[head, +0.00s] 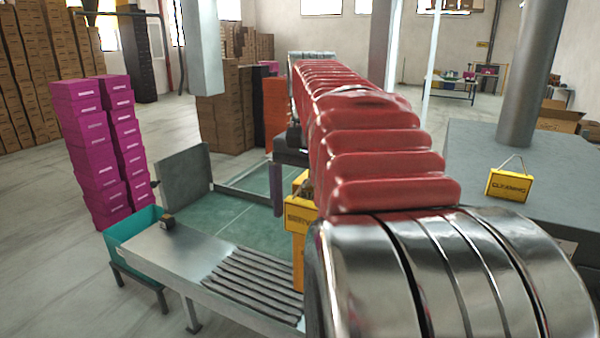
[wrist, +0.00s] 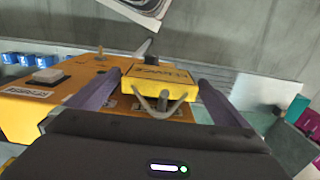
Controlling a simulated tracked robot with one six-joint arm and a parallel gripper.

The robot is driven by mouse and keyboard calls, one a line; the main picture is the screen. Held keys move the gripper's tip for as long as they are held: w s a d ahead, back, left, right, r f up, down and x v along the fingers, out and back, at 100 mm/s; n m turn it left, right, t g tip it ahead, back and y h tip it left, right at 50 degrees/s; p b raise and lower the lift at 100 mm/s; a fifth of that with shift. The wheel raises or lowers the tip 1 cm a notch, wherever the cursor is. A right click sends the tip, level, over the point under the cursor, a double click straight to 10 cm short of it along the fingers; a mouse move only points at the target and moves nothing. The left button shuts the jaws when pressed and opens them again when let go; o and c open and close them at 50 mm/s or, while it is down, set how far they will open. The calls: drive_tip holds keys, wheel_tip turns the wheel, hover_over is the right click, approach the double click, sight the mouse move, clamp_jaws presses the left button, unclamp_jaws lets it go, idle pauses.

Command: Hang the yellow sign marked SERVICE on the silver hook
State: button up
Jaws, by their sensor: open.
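The yellow SERVICE sign (head: 299,216) is partly hidden behind my arm in the head view. In the wrist view, a yellow sign (wrist: 160,78) with dark lettering lies between the fingers of my gripper (wrist: 159,80). Its pale cord loop (wrist: 158,105) hangs towards the camera. The gripper is open around the sign; I cannot tell whether either finger touches it. A short grey rod (wrist: 143,47) shows just beyond the sign; I cannot tell whether it is the silver hook.
A yellow box with a white button (wrist: 47,76) is beside the gripper in the wrist view. A yellow CLEANING sign (head: 508,186) stands on a grey block (head: 470,150) at the right.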

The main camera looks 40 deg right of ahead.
wheel_tip(320, 180, up, 13)
drive_tip(key=shift+f, duration=0.1)
idle(0.6)
drive_tip(key=shift+a, duration=0.1)
idle(0.5)
drive_tip(key=shift+w+a+f, duration=0.1)
drive_tip(key=shift+a+f, duration=0.1)
drive_tip(key=shift+a, duration=0.05)
drive_tip(key=s+a+f+n+t, duration=0.2)
drive_tip(key=a+f+n, duration=0.5)
drive_tip(key=a+f, duration=0.5)
drive_tip(key=s+a+f+n+t, duration=0.3)
drive_tip(key=a+f+n, duration=0.4)
drive_tip(key=a+f, duration=0.6)
wheel_tip(320, 180, down, 2)
drive_tip(key=shift+f+t, duration=0.25)
drive_tip(key=shift+t, duration=0.05)
drive_tip(key=shift+a, duration=0.1)
idle(1.1)
